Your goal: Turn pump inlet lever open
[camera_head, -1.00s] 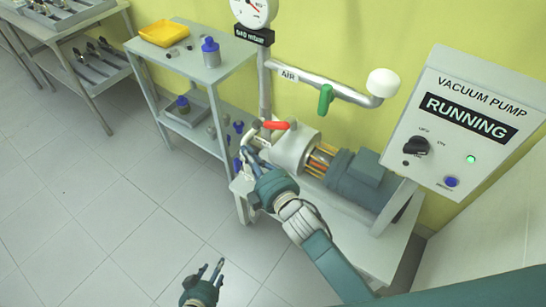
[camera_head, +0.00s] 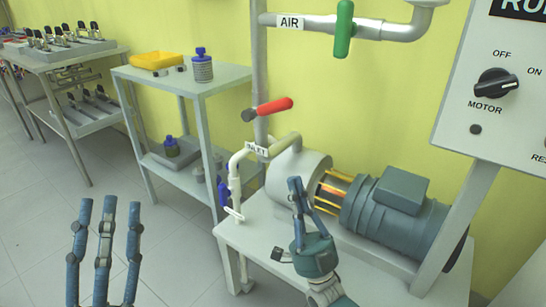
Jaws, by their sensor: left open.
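The red inlet lever (camera_head: 274,107) has a dark hub at its left end and points right, tilted slightly up. It is above the cream pipe with the INLET label (camera_head: 257,149), at the vacuum pump (camera_head: 392,218). My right gripper (camera_head: 296,183) is below and right of the lever, apart from it in the picture, in front of the pump's pale housing. Its fingers point up and overlap, so its opening is unclear. My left gripper (camera_head: 109,204) is at lower left, its fingers spread, open and empty, far from the lever.
A green AIR lever (camera_head: 344,29) hangs on the upper pipe. The pump control panel (camera_head: 492,110) with a motor knob is at right. A shelf cart (camera_head: 225,76) with a yellow tray (camera_head: 156,61) and bottle (camera_head: 202,66) stands at left. Open floor lies at lower left.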

